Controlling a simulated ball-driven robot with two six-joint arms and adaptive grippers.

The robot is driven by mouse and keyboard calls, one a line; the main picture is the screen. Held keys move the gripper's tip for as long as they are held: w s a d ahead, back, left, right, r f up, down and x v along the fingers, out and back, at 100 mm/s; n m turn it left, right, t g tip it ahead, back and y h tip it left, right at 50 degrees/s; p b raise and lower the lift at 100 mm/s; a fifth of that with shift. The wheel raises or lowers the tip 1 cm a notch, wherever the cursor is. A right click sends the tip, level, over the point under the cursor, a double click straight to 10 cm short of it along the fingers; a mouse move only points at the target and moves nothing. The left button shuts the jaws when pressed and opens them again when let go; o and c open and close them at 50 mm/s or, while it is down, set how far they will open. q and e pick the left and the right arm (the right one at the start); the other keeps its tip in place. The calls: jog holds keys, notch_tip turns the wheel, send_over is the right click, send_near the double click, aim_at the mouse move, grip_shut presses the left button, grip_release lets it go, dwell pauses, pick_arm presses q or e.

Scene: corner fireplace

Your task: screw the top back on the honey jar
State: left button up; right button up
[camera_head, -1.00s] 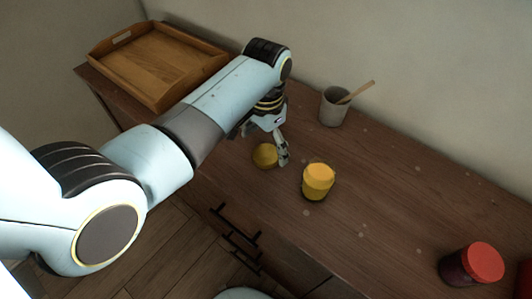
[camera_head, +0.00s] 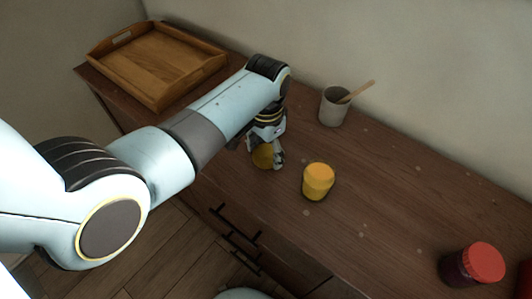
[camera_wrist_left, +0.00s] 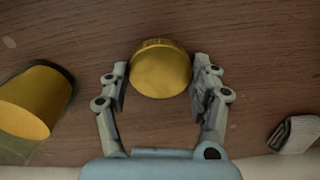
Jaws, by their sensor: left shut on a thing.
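The round yellow jar top (camera_head: 262,156) is on the wooden counter, left of the honey jar. My left gripper (camera_head: 266,155) reaches down over it and is shut on it. In the left wrist view the top (camera_wrist_left: 161,70) sits between the two fingers (camera_wrist_left: 159,82) of that gripper. The honey jar (camera_head: 318,181), yellow-orange, stands upright on the counter, a short way to the right of the gripper and apart from it. It also shows at the left edge of the left wrist view (camera_wrist_left: 32,100). My right gripper is out of view.
A grey cup (camera_head: 334,107) with a wooden stick stands near the wall behind the jar. A wooden tray (camera_head: 158,98) lies at the back left. A dark jar with a red lid (camera_head: 484,262) stands at the lower right. The counter between it and the honey jar is clear.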

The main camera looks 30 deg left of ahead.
aim_at(266, 153)
pick_arm(q)
notch_tip(266, 153, up, 10)
jog(key=shift+p, duration=0.4)
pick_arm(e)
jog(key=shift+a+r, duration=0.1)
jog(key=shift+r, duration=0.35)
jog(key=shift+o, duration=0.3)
